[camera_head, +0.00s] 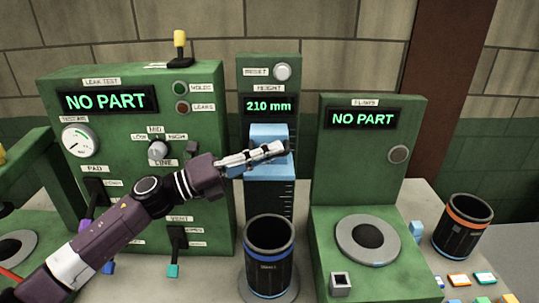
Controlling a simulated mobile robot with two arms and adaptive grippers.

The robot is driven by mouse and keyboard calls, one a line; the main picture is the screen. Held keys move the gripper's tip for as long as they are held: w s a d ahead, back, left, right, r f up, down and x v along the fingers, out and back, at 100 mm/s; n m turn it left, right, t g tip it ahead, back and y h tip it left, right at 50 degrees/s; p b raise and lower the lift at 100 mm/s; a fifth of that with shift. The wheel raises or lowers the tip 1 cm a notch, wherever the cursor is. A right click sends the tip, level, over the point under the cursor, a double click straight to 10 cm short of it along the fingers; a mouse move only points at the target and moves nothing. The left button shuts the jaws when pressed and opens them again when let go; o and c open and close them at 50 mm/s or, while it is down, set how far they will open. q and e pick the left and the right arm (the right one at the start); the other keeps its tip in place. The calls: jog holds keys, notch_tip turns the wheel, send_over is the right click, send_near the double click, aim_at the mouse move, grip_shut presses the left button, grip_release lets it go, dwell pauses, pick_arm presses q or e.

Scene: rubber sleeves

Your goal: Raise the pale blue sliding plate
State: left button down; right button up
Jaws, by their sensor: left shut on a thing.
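The pale blue sliding plate (268,131) sits on the front of the narrow green height column (268,68), below a display (270,105) that reads 210 mm. A dark scale with tick marks runs down the column beneath it. My left gripper (280,150) reaches in from the left and is shut on the plate; its fingers hide part of the plate. My right gripper is not in view.
A black sleeve with a blue band (269,258) stands on a round base in front of the column. The leak test panel (105,84) is left; another green station (372,165) is right, both showing NO PART. An orange-banded sleeve (463,224) stands far right.

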pick_arm(q)
jog(key=c, duration=2)
grip_release()
jog(key=shift+r, duration=0.35)
jog(key=shift+a+f, duration=0.1)
jog(key=shift+f, duration=0.05)
jog(key=v, duration=1.2)
